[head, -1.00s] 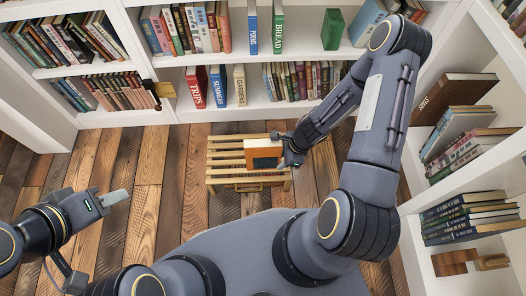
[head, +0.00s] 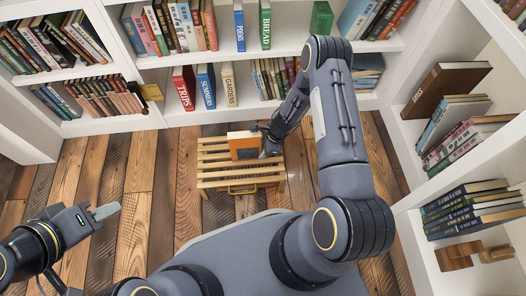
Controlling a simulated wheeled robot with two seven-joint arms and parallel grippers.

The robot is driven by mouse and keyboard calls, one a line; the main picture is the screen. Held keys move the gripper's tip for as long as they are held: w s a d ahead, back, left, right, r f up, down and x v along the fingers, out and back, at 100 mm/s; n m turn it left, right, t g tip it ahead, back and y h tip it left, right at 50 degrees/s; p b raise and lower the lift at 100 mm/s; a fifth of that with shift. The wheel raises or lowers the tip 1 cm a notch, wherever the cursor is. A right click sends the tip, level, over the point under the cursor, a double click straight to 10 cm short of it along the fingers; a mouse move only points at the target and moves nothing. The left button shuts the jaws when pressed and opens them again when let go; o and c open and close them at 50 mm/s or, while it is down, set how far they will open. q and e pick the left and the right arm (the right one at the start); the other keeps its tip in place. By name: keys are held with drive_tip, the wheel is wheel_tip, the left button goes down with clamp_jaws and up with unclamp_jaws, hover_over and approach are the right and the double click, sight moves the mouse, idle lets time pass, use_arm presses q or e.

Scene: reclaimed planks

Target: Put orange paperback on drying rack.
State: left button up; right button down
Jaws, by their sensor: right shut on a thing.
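The orange paperback (head: 244,148) is at the slatted wooden drying rack (head: 214,167), over its middle slats. Its orange cover faces me, and its pale page edge shows along the top. My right gripper (head: 264,146) is shut on the book's right edge; its fingers are partly hidden. I cannot tell whether the book's bottom touches the slats. My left gripper (head: 105,211) is at the lower left over the floor, apart from the rack. It holds nothing that I can see, and the gap between its fingers cannot be made out.
White bookshelves (head: 170,117) stand behind the rack and along the right side. A red book (head: 184,88), a blue book (head: 206,86) and a cream book (head: 230,84) stand on the shelf behind. The plank floor (head: 160,190) left of the rack is clear.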

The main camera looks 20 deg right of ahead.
drive_tip(key=c, duration=1.1)
unclamp_jaws()
